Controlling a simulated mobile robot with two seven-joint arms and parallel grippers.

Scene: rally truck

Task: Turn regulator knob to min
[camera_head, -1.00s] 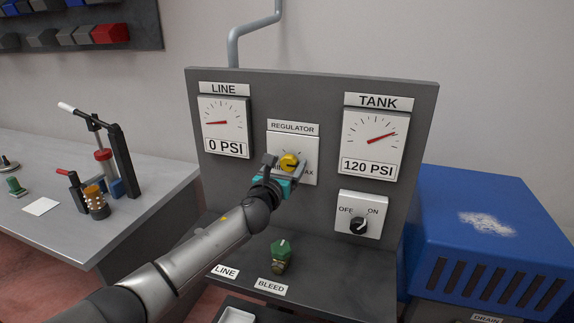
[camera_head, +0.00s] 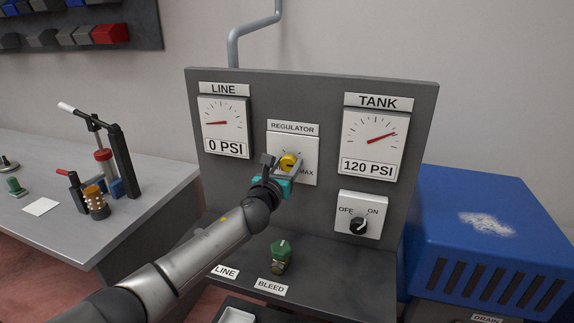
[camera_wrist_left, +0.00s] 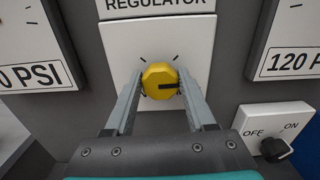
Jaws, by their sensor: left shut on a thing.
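The yellow regulator knob (camera_head: 288,162) is on a white plate (camera_head: 303,147) labelled REGULATOR on the grey panel. My left gripper (camera_head: 282,165) has one finger on each side of the knob and is shut on it. In the left wrist view the knob (camera_wrist_left: 160,78) sits between the two fingertips, and its dark mark points to the right, towards the MAX side. The MAX label shows in the head view; the MIN label is mostly hidden by the gripper. My right gripper is not in view.
The LINE gauge (camera_head: 223,126) reads 0 PSI and the TANK gauge (camera_head: 374,143) reads 120 PSI. An OFF/ON switch (camera_head: 358,226) is at lower right. A blue machine (camera_head: 490,240) is at the right.

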